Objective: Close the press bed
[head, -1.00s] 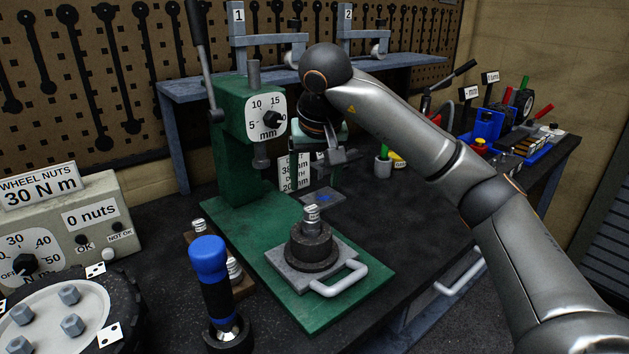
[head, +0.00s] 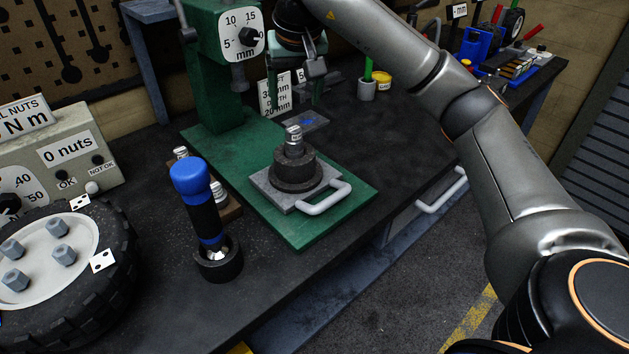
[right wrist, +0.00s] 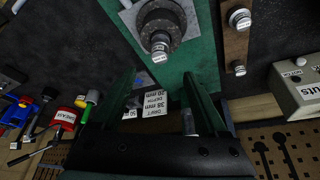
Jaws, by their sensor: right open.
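The green press (head: 219,85) stands on the bench with a dial on its head. Its bed, a grey plate (head: 262,183) with a pale bar handle (head: 325,199), sits toward the front of the green base, out from under the ram (head: 239,77). A dark stepped ring (head: 295,173) with a labelled silver pin (head: 293,137) standing in it rests on the bed. My right gripper (head: 296,92) is open and empty, fingers down, behind the bed and right of the press head. The right wrist view shows its two fingers (right wrist: 160,82) apart. My left gripper is out of view.
A blue-handled tool (head: 196,200) stands upright in a black cup left of the base. A wheel (head: 75,270) and a nut-counter box (head: 62,150) are at the left. A label card (head: 274,97) and a green-handled pot (head: 367,88) stand behind. Bench right of the base is clear.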

